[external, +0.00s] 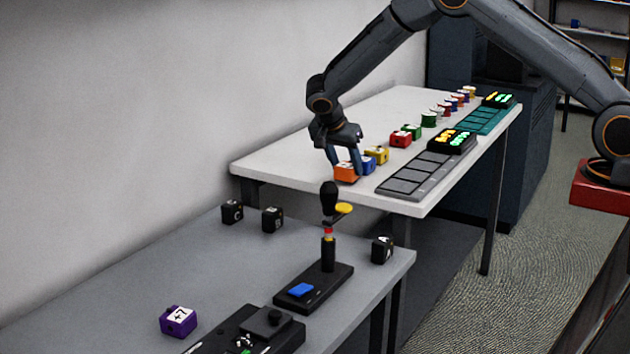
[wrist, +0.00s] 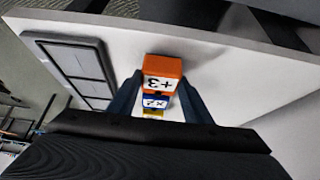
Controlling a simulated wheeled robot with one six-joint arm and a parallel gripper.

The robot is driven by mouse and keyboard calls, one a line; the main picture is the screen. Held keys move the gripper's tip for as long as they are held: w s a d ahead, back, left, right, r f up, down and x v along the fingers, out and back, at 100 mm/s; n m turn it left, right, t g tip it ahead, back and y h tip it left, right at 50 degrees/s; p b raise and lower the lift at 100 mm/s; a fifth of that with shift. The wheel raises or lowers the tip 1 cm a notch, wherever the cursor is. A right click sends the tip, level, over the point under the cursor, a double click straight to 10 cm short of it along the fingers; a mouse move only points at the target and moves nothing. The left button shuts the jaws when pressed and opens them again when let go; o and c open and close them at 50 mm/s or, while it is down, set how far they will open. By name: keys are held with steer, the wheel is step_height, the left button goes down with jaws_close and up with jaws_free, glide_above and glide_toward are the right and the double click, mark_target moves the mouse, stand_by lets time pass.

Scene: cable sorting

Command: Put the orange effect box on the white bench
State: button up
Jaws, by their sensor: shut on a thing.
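The orange effect box (external: 345,173) is at the near end of the white bench (external: 270,161), at the front of a row of coloured boxes. In the wrist view the orange box (wrist: 163,67) shows a white label reading +3. My gripper (external: 345,160) points down over the bench and is shut on the orange box, with one finger on each side of it in the wrist view (wrist: 160,92). The box is at or very near the bench top; I cannot tell whether it touches.
A blue box (external: 377,155) and a yellow box (external: 378,153) stand close behind the orange one. A grey slotted tray (external: 405,182) lies to the right. A grey table (external: 225,265) in front holds black boxes, a purple box (external: 178,321) and a device with an upright black handle (external: 329,200).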

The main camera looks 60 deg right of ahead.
steer(key=shift+f, duration=0.35)
steer(key=shift+f, duration=0.15)
steer(key=o, duration=1.4)
steer(key=shift+r, duration=0.2)
steer(key=b+v, duration=0.3)
steer(key=v, duration=0.8)
steer(key=s+a+f+n+y, duration=0.1)
steer(key=s+a+n+y, duration=0.1)
steer(key=s+n, duration=0.4)
steer(key=s+a+f+n+y, duration=0.1)
steer(key=s+a+n, duration=0.3)
steer(key=s, duration=1.3)
steer(key=s+a+f+n+y, duration=0.1)
steer(key=s+a+n+y, duration=0.2)
steer(key=s+n, duration=0.5)
steer(key=shift+s+a+t, duration=0.2)
steer(key=shift+s, duration=0.8)
steer(key=shift+s+a+t, duration=0.15)
steer(key=shift+s+t, duration=0.05)
steer(key=shift+s, duration=0.75)
